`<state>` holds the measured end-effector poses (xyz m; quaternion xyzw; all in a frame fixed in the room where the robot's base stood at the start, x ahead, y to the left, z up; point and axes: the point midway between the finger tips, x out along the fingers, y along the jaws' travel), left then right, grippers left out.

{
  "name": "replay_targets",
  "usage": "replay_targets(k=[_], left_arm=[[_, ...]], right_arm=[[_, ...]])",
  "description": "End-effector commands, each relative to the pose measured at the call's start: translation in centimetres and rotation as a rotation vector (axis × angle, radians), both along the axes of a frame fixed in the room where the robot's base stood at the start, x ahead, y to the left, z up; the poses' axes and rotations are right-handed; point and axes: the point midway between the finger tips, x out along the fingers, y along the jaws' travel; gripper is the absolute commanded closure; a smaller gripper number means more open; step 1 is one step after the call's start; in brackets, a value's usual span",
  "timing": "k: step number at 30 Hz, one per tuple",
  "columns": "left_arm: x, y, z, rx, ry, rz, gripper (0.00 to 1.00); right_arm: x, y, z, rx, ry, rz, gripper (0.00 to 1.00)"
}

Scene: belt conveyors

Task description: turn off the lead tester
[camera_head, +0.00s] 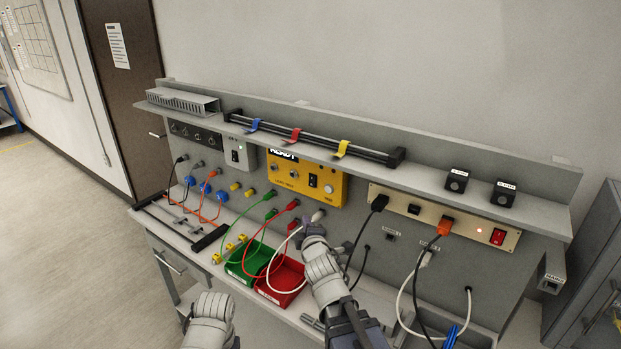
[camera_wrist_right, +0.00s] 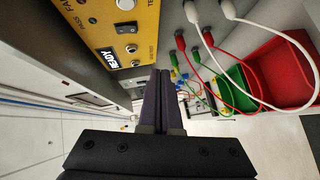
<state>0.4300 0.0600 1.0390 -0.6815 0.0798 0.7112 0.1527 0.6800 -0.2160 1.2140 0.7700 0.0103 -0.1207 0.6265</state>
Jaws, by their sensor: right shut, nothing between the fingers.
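The lead tester is a yellow box (camera_head: 325,193) on the bench's back panel. It also shows in the right wrist view (camera_wrist_right: 93,33), upper left. Its display reads READY (camera_wrist_right: 115,57) there. A black rocker switch (camera_wrist_right: 128,28) sits on its face, and it shows small in the head view (camera_head: 312,181). My right gripper (camera_head: 314,226) is in front of the panel, below the tester. In the right wrist view its fingers (camera_wrist_right: 161,74) are shut together and empty, apart from the switch. My left arm shows at the bottom; its fingers are not visible.
Green (camera_head: 240,268) and red (camera_head: 268,293) bins stand on the bench below the tester. Red, green and white leads hang from the panel near my right gripper. A power strip (camera_head: 457,222) with a lit red switch (camera_head: 498,237) is to the right.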

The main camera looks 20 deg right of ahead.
Motion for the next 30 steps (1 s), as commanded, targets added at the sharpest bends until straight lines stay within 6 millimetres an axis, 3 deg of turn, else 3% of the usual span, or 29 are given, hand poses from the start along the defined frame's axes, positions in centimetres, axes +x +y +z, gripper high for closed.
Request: replay_targets(k=[1,3,7,22,30], left_arm=[[0.0,0.0,0.9,0.000,0.000,0.000,0.49],[0.0,0.0,1.2,0.000,0.000,0.000,0.49],[0.0,0.0,1.4,0.000,0.000,0.000,0.49],[0.0,0.0,1.2,0.000,0.000,0.000,0.49],[0.0,0.0,1.0,0.000,0.000,-0.001,0.49]], right_arm=[[0.2,-0.4,1.6,-0.036,-0.031,0.010,1.00],[0.3,-0.7,2.8,-0.075,-0.064,0.023,1.00],[0.4,-0.9,3.7,-0.113,-0.096,0.035,1.00],[0.7,-1.0,3.7,-0.118,-0.100,0.037,1.00],[2.9,-1.2,3.4,-0.117,-0.100,0.035,1.00]])
